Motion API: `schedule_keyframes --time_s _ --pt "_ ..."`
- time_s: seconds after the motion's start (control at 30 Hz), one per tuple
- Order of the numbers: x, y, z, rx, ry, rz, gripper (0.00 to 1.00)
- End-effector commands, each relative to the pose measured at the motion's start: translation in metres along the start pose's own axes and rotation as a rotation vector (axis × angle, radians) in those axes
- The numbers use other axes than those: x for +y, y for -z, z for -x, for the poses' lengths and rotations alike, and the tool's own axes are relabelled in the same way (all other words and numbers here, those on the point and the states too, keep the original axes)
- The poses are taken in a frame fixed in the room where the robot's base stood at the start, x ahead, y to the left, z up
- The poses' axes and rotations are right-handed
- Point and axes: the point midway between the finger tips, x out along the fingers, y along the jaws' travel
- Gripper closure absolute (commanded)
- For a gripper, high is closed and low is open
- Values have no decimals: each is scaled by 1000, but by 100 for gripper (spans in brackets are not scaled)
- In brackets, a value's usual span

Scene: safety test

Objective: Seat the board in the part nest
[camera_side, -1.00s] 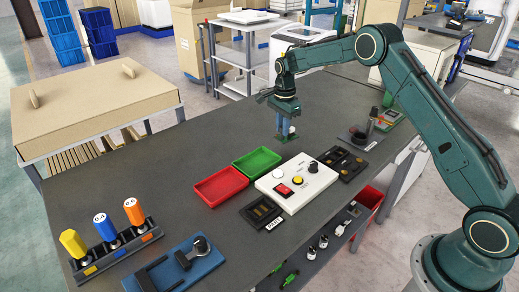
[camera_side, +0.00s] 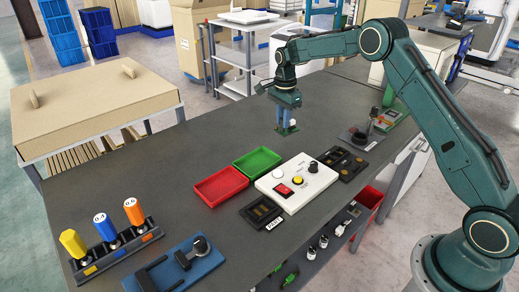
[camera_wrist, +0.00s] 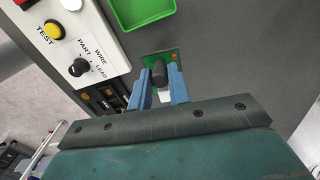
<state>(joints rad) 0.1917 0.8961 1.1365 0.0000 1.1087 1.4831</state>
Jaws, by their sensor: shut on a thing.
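My gripper (camera_side: 287,124) is above the grey bench, behind the white test box. In the wrist view its two blue fingers (camera_wrist: 160,90) are shut on a dark upright piece of a small green board (camera_wrist: 175,54). The board also shows in the side view (camera_side: 287,132), held below the fingers and clear of the bench. Part of it is hidden by the fingers. A black nest (camera_side: 260,209) with a label that seems to read PART lies in front of the test box. It looks empty of any green board.
The white test box (camera_side: 298,178) has a red switch, yellow button and black knob. Green (camera_side: 258,163) and red (camera_side: 221,184) trays lie to its left, a black compartment block (camera_side: 347,163) to its right. Bench left of the gripper is clear.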

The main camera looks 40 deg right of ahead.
Motion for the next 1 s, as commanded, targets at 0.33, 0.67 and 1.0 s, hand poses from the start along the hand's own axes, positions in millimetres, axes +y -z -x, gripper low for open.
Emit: schedule_keyframes --time_s 0.33,0.67,1.0 --pt "0 0 0 0 0 0 100" --pt "5 -19 2 0 1 9 100" --pt "42 -102 10 0 -1 41 100"
